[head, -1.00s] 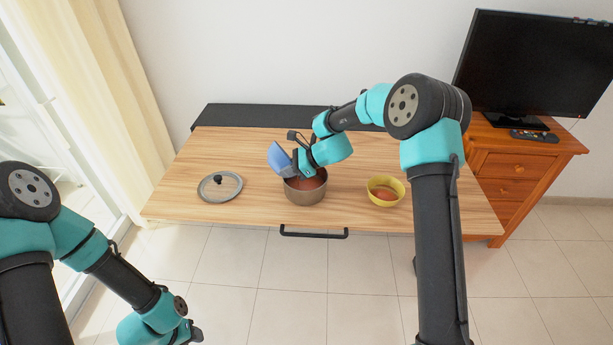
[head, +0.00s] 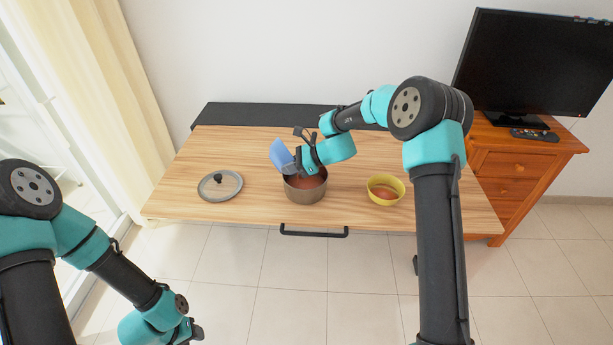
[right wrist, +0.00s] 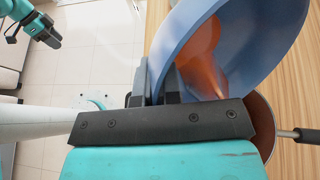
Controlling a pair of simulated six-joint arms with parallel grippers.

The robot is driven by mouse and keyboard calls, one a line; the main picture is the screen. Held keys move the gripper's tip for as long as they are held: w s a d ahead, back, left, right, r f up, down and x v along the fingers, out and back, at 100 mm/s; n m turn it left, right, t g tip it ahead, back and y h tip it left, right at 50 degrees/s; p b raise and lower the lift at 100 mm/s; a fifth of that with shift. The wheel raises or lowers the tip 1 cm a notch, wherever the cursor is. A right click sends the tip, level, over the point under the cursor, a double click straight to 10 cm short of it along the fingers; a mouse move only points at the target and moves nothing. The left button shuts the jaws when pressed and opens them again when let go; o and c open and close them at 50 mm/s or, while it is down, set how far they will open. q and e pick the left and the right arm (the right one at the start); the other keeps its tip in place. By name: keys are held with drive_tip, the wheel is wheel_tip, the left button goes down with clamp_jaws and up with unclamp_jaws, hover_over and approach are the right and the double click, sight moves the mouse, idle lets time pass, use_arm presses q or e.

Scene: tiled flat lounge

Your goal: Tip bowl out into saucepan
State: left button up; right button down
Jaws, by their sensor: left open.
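A blue bowl (head: 281,155) is tilted steeply over the left side of the brown saucepan (head: 305,195). My right gripper (head: 297,160) is shut on the bowl's rim. In the right wrist view the bowl (right wrist: 265,35) shows orange-brown contents (right wrist: 205,60) on its inner wall, and part of the saucepan (right wrist: 262,135) shows below it. Reddish-brown contents (head: 308,182) are visible in the saucepan. My left gripper (head: 194,331) is open and empty, low at the left, away from the table.
A glass lid (head: 229,191) with a dark knob lies left of the saucepan on the wooden table (head: 250,150). A yellow bowl (head: 398,187) with reddish-brown contents stands to the right.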

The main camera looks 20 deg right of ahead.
drive_tip(key=shift+d+r+y, duration=0.15)
drive_tip(key=shift+r+y, duration=0.05)
drive_tip(key=shift+y, duration=0.1)
drive_tip(key=shift+s+a+f+n+h, duration=0.15)
drive_tip(key=shift+a+f+h, duration=0.25)
drive_tip(key=shift+h, duration=0.35)
drive_tip(key=shift+w+a+f+n+h, duration=0.1)
drive_tip(key=shift+a+f+n+h, duration=0.15)
drive_tip(key=shift+f+h, duration=0.35)
drive_tip(key=shift+s+a+f+n+h, duration=0.1)
drive_tip(key=shift+a+f+h, duration=0.25)
drive_tip(key=shift+h, duration=0.5)
